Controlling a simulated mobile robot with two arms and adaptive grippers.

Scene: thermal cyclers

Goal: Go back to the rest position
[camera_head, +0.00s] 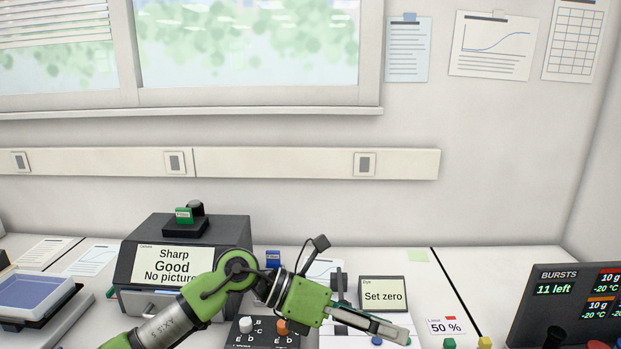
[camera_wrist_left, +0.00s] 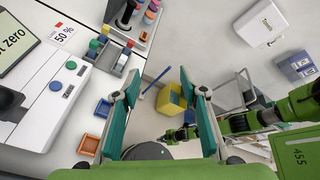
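My left gripper (camera_head: 398,333) reaches in from the left in the head view, above the bench and in front of the "Set zero" display (camera_head: 383,295). In the left wrist view its two teal fingers (camera_wrist_left: 158,82) stand wide apart with nothing between them. Beyond them are the bench edge and the floor. Another green arm, my right one, shows at the right of the left wrist view; the state of its gripper is too small and partly hidden to tell. It is not in the head view.
A dark instrument (camera_head: 150,262) reading "Sharp Good No picture" stands behind my left arm. A "BURSTS" screen (camera_head: 560,300) is at the right. In the left wrist view, an orange tray (camera_wrist_left: 88,144) lies near the bench edge, and a yellow bin (camera_wrist_left: 170,98) is beyond it.

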